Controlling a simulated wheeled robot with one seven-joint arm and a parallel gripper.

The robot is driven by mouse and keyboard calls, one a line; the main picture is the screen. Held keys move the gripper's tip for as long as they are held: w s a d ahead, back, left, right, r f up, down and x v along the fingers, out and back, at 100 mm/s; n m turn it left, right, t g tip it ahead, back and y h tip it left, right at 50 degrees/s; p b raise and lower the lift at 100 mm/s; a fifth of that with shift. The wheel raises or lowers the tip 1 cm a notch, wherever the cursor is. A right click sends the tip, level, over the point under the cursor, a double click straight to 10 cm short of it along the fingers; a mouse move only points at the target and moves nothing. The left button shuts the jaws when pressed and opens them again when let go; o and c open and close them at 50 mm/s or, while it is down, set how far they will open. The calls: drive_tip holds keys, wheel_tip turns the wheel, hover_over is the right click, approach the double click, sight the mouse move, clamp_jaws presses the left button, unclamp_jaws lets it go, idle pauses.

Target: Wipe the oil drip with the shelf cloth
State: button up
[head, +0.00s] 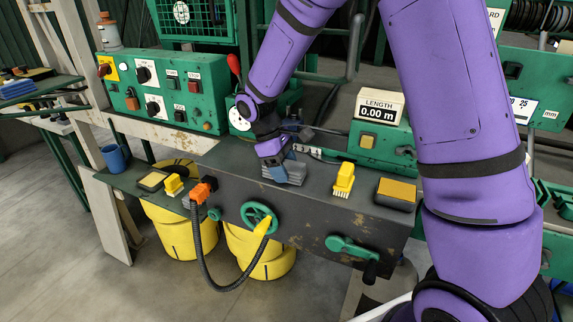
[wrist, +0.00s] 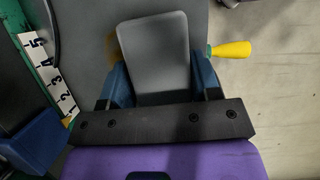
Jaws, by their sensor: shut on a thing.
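My gripper (head: 279,160) is shut on a grey, layered block that looks like a folded cloth (head: 292,174). It is low over the dark bench top, and I cannot tell whether the cloth touches the surface. In the wrist view the cloth (wrist: 155,40) is a flat grey rectangle between my two blue fingers. A brownish stain (wrist: 112,46), possibly the oil drip, shows beside the cloth's left edge; how far it runs under the cloth is hidden. I cannot make out the drip in the head view.
The dark bench (head: 235,165) holds yellow brushes (head: 344,179), a yellow-topped pad (head: 397,190) and an orange hose fitting (head: 202,192). A length display (head: 379,107) stands behind. A blue mug (head: 115,157) is at the left end. Blue folded material (head: 16,88) lies on the far-left shelf.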

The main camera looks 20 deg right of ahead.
sight(300, 164)
drive_tip(key=shift+s+a+r, duration=0.1)
drive_tip(key=shift+s+a, duration=0.65)
drive_tip(key=shift+s, duration=0.05)
idle(0.5)
drive_tip(key=shift+s+d, duration=0.1)
drive_tip(key=shift+s+d, duration=0.95)
drive_tip(key=shift+d, duration=0.05)
drive_tip(key=shift+w+d, duration=1.7)
drive_tip(key=shift+w, duration=0.05)
